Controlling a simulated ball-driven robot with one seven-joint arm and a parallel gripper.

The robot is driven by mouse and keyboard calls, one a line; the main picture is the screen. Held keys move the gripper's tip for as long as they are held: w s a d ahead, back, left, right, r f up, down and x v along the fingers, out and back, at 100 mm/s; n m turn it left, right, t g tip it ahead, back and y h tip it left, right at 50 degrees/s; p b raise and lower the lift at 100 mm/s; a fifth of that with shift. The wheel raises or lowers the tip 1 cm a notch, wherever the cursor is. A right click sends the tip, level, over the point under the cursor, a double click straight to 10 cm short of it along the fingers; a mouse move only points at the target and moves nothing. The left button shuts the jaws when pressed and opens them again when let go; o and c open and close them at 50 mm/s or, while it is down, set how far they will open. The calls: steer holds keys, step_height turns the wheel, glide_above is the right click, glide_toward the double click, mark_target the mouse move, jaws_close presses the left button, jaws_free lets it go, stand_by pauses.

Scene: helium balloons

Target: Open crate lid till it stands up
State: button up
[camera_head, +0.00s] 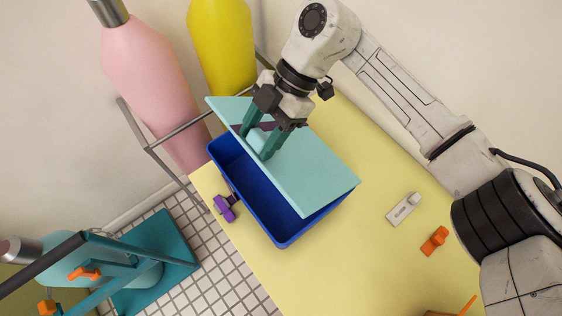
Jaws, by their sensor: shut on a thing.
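The crate (243,207) is a dark blue open box on the yellow table. Its pale teal lid (315,178) is tilted partly open, raised over the crate's upper right side, and the dark interior shows at the lower left. My gripper (257,144), with dark green fingers, comes down from above and is shut on a pale teal part of the lid near its left edge. A purple piece shows behind the fingers. The fingers and lid hide the crate's far side and hinge.
A purple clamp-like thing (226,206) is by the crate's left side. A grey block (403,208) and an orange piece (435,241) lie right on the table (330,270). Pink (150,75) and yellow (222,40) gas cylinders and a grey metal frame (180,130) stand behind.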

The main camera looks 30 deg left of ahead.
steer(key=shift+v, duration=1.65)
steer(key=shift+w+f, duration=0.15)
steer(key=shift+w+d+r, duration=0.3)
steer(key=shift+w+r, duration=0.2)
steer(key=shift+w, duration=0.2)
steer(key=shift+w+d+r, duration=0.3)
steer(key=shift+w+r, duration=0.2)
steer(key=shift+w, duration=0.2)
steer(key=shift+c, duration=0.5)
steer(key=shift+w+d+r, duration=0.2)
steer(key=shift+w+r, duration=0.05)
steer(key=shift+w, duration=0.25)
steer(key=shift+w+d+r, duration=0.25)
steer(key=shift+w, duration=0.25)
steer(key=shift+w+d+r, duration=0.2)
steer(key=shift+w, duration=0.4)
steer(key=shift+w+d+r, duration=0.25)
steer(key=shift+w+d, duration=0.1)
steer(key=shift+w, duration=0.4)
steer(key=shift+w+d+r, duration=0.25)
steer(key=shift+w+d, duration=0.05)
steer(key=shift+w, duration=0.45)
